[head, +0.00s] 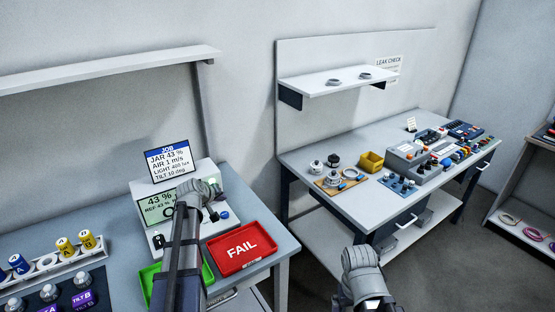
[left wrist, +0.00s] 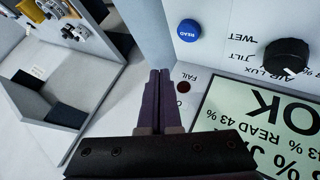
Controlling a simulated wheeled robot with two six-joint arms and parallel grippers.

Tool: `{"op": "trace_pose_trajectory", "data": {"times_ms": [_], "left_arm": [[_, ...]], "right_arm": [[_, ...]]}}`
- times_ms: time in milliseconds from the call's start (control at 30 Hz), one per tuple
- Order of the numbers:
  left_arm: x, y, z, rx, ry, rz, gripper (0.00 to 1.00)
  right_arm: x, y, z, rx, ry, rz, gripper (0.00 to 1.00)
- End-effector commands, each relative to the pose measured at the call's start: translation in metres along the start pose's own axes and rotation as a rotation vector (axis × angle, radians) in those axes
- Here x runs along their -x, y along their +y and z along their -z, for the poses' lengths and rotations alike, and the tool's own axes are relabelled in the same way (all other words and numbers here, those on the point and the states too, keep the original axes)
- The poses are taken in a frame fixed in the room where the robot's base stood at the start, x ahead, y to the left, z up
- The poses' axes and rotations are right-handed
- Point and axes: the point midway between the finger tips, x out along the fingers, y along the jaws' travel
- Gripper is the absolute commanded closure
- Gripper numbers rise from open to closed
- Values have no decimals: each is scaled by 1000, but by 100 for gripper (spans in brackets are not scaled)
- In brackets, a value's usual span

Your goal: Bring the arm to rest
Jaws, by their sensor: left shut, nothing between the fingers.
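My left gripper (head: 211,215) is in front of the meter (head: 190,232) on the left bench. In the left wrist view its two dark fingers (left wrist: 160,78) are together with nothing between them. The blue READ button (left wrist: 188,31) is beyond the fingertips, to their right, apart from them; it also shows in the head view (head: 224,215). The meter's green display (left wrist: 265,125) reads OK and READ 43 %. A black knob (left wrist: 287,58) is above it. My left arm hides part of the meter in the head view. My right arm's gripper fingers are not visible.
A red FAIL tray (head: 240,248) and a partly hidden green tray (head: 150,284) flank my left arm. A JOB sign (head: 168,161) stands behind the meter. A sensor rack (head: 52,268) is at left. A second bench (head: 315,160) at right holds several parts and devices.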

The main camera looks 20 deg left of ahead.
Motion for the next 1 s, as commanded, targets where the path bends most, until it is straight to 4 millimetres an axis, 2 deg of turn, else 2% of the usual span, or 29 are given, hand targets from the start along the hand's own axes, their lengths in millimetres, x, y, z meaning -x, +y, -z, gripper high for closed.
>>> {"op": "trace_pose_trajectory", "data": {"times_ms": [67,133,167,233,367,500,600,700,833,1000], "left_arm": [[0,2,-3,-5,-5,0,100],[-1,10,-15,-27,-27,1,100],[-1,15,-24,-45,-44,2,100],[-1,33,-54,-104,-102,7,100],[6,71,-138,-277,-260,30,100],[30,99,-235,-496,-440,74,100],[55,107,-296,-657,-557,117,100],[82,107,-346,-806,-654,165,100],[115,101,-390,-962,-747,223,100],[141,93,-416,-1079,-808,278,100]], "right_arm": [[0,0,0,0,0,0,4],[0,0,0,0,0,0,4],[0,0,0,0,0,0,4],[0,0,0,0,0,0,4],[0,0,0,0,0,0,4],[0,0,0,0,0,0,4],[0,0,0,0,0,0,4],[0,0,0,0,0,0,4],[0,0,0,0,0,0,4],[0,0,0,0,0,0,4]]}}
